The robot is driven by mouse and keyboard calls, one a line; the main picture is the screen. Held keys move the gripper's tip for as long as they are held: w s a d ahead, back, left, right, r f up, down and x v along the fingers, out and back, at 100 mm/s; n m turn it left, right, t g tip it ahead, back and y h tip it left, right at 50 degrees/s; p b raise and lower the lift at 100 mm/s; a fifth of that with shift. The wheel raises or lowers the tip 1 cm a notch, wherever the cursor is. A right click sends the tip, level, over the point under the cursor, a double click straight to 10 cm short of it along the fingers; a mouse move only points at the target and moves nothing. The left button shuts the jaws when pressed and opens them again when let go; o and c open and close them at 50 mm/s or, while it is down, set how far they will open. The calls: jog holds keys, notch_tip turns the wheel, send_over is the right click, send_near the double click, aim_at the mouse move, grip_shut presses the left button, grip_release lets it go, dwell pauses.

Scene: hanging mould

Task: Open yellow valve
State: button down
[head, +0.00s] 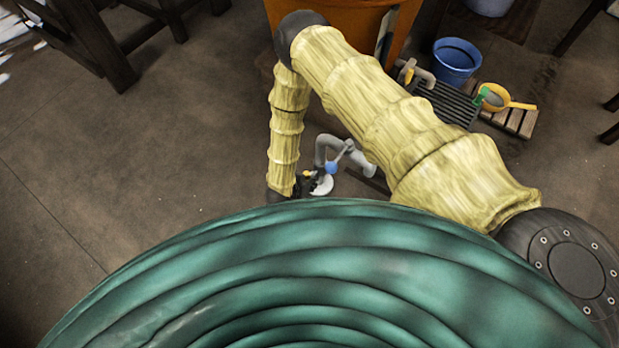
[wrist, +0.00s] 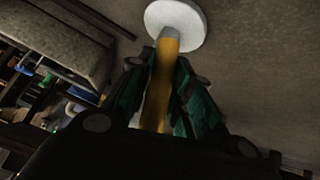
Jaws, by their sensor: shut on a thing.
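In the wrist view, the yellow valve handle (wrist: 158,95) is a long bar between the two green-padded fingers of my gripper (wrist: 162,88), which is shut on it. A white round disc (wrist: 176,22) is at the handle's far end. In the head view, my gripper (head: 309,184) is small and partly hidden at the end of my arm. It is beside a grey pipe (head: 322,150) with a blue part (head: 331,168) and the white disc (head: 322,186). A small yellow bit of the handle (head: 307,174) shows there. The valve's lower part is hidden.
A large orange container (head: 350,18) stands behind my arm. Another grey pipe with a yellow part (head: 408,74), a dark grate (head: 445,101), a blue bucket (head: 456,62) and a yellow pan (head: 498,99) on a pallet are at the right.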

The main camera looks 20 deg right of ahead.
jog(key=shift+m+t+y+p, duration=0.4)
jog(key=shift+t+y+p, duration=0.2)
jog(key=shift+t+p, duration=0.1)
jog(key=shift+w, duration=0.1)
jog(key=c, duration=1.3)
grip_release()
jog(key=v, duration=1.2)
jog(key=shift+d, duration=0.1)
